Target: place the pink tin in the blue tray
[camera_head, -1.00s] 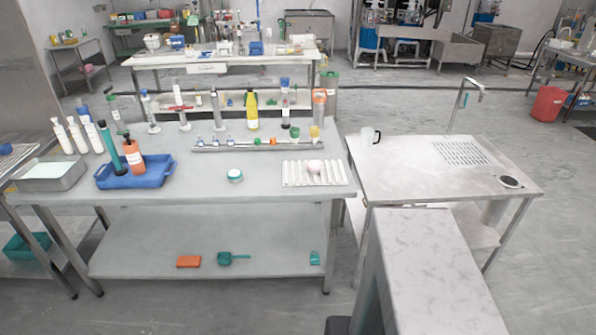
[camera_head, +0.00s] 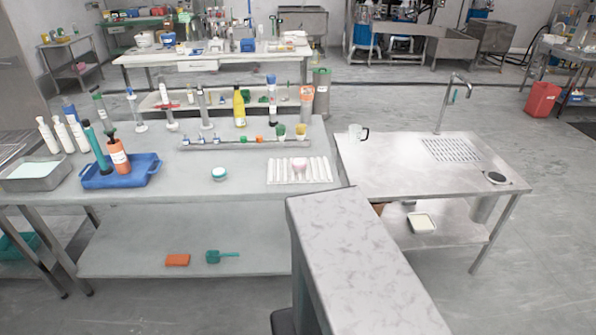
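A small pale pink tin (camera_head: 299,164) appears to stand on a white ribbed rack (camera_head: 276,180) at the right front of the grey table (camera_head: 220,200). The blue tray (camera_head: 128,181) sits near the left front of the same table. A teal-green bottle and an orange bottle (camera_head: 119,157) stand tilted in the tray, and its right part looks bare. Tin and tray are well apart. My gripper is not in view.
A round white and teal tin (camera_head: 219,174) stands between tray and rack. A metal pan (camera_head: 35,177) is left of the tray. A rail with small items (camera_head: 230,142) lies behind.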

